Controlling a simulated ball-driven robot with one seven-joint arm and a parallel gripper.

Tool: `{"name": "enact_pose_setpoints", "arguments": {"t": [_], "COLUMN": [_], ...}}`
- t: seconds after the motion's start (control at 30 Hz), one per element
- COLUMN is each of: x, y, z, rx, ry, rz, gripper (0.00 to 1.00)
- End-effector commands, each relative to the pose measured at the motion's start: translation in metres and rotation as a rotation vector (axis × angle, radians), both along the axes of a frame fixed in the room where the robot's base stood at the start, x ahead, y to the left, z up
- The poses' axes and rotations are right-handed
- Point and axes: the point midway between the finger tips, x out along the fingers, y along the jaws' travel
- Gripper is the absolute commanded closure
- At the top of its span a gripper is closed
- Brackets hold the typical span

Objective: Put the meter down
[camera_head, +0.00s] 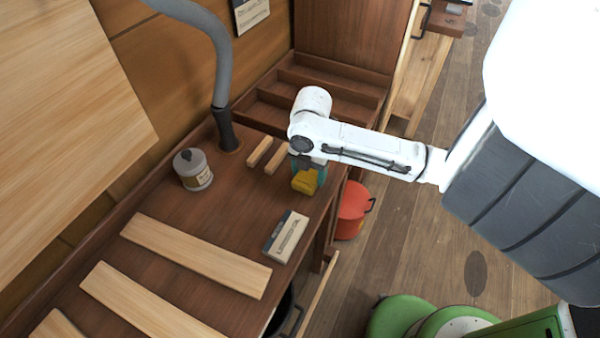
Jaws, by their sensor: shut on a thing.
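The meter (306,181) is a small yellow thing with a teal part beside it. It shows just below the end of my white arm, over the right edge of the brown workbench (207,222). My gripper (305,166) points down and is shut on the meter. The arm's end hides the fingers and the top of the meter. I cannot tell whether the meter touches the bench top.
Two wood blocks (276,158) lie left of the meter. A labelled box (286,237), a grey canister (193,170) and planks (195,256) are on the bench. A grey hose (222,75) rises behind. A red bucket (352,210) stands on the floor.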

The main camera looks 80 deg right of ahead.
Motion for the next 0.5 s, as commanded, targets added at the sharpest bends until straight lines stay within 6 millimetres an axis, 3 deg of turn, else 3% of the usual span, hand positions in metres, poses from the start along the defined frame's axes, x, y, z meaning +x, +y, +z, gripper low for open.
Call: {"name": "enact_pose_setpoints", "arguments": {"t": [0.33, 0.37, 0.5], "x": [0.0002, 0.0002, 0.0002], "y": [-0.0002, -0.0001, 0.0], "z": [-0.0031, -0.003, -0.0021], "rx": [-0.001, 0.0, 0.0], "ry": [0.0, 0.0, 0.0], "rz": [0.001, 0.001, 0.0], "gripper": [0.76, 0.34, 0.2]}}
